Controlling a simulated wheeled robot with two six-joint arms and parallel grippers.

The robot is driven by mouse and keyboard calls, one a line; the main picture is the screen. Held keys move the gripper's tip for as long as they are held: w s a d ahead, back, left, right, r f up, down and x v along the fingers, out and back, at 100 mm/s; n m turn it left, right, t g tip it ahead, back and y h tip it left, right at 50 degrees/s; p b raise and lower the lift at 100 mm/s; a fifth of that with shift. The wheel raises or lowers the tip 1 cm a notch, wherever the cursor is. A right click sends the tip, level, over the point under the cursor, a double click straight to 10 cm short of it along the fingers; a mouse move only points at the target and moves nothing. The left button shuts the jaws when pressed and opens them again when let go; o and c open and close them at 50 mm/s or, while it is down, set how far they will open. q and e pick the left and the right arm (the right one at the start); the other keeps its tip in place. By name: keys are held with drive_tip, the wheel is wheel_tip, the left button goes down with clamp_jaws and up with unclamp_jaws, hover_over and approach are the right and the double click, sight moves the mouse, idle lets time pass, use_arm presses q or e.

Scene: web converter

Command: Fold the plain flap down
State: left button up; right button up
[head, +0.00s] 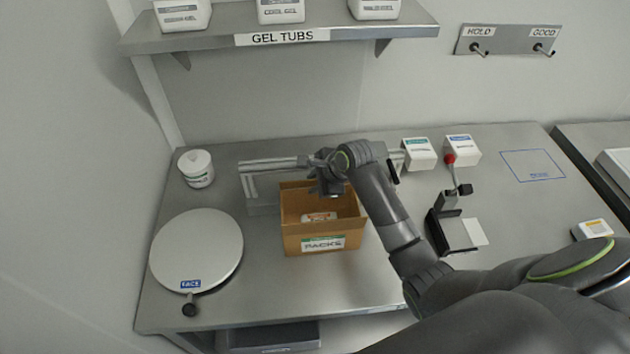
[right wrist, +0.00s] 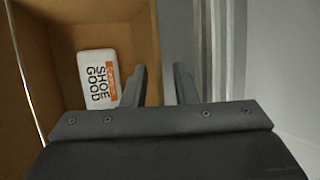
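An open brown cardboard box (head: 290,240) labelled PACKS stands on the steel table. A white pack with an orange band (head: 319,216) lies inside; in the right wrist view the pack (right wrist: 98,78) reads SHOE GOOD. My right gripper (head: 328,188) is over the box's back part, pointing down. In the right wrist view its two fingers (right wrist: 163,85) are apart, with the edge of a plain brown box panel (right wrist: 150,45) between them; contact is not clear. I cannot tell which panel is the plain flap, as my gripper and arm hide part of the back edge. My left gripper is not in view.
A metal rail frame (head: 262,166) stands behind the box. A round white disc (head: 197,250) marked FACE and a white tub (head: 197,168) are at left. A black stand (head: 440,226) is right of my arm. Table in front of the box is clear.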

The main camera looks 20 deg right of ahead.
sight(315, 180)
clamp_jaws()
drive_tip(key=shift+s+a+f+t, duration=0.15)
drive_tip(key=shift+s+t, duration=0.1)
drive_tip(key=shift+t, duration=0.25)
drive_tip(key=shift+s+f+t, duration=0.15)
drive_tip(key=shift+s+t, duration=0.05)
drive_tip(key=shift+t, duration=0.3)
drive_tip(key=shift+s+f+n+t+h, duration=0.2)
drive_tip(key=shift+n+t+h, duration=0.25)
drive_tip(key=shift+t, duration=0.55)
unclamp_jaws()
drive_tip(key=shift+r, duration=0.15)
wheel_tip(315, 180, up, 9)
drive_tip(key=shift+f+b, duration=0.1)
drive_tip(key=shift+b, duration=1)
drive_tip(key=shift+r, duration=0.5)
